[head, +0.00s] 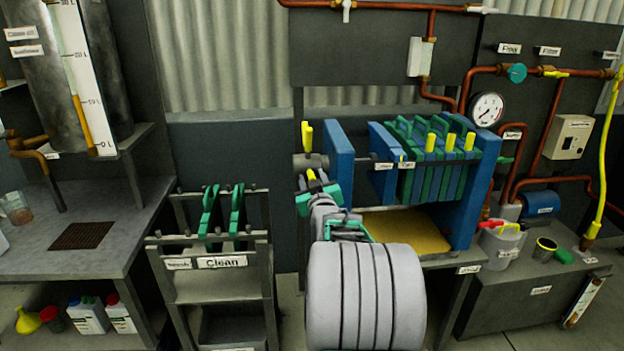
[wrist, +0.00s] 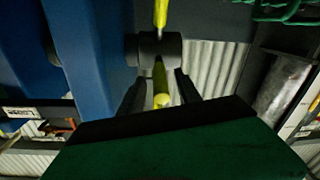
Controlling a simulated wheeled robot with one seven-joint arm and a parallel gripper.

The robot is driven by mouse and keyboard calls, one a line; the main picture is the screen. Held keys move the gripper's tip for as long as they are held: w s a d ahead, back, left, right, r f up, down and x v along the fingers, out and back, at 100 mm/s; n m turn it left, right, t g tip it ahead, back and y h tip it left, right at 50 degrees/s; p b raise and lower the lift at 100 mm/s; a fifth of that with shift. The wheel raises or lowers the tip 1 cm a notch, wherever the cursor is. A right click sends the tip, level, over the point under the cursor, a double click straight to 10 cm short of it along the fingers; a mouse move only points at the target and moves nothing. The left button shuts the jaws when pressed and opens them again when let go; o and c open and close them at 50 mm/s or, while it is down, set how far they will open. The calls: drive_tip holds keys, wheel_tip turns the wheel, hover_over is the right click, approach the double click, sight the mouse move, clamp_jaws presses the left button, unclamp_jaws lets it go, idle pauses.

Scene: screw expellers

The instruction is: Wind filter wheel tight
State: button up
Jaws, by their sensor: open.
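The filter wheel is a dark grey hub (head: 311,160) with yellow handles at the left end of the blue filter press (head: 340,155). In the head view one handle (head: 307,135) points up and another shows just below the hub. My gripper (head: 312,180) is at that lower handle. In the wrist view the hub (wrist: 146,48) is ahead, with one yellow handle (wrist: 160,13) above it. The lower handle (wrist: 160,86) lies between the two dark fingers of my gripper (wrist: 159,84), which are open. Whether a finger touches the handle I cannot tell.
Blue and green filter plates (head: 430,155) stand in the press, right of the wheel. A rack labelled Clean (head: 222,262) with green-handled plates stands to the left. A pressure gauge (head: 487,109) and copper pipes are at the right. The corrugated wall (head: 225,60) is behind.

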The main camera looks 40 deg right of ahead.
drive_tip(key=shift+w+d, duration=0.25)
drive_tip(key=shift+w, duration=0.2)
clamp_jaws()
drive_tip(key=shift+f, duration=0.1)
idle(1.0)
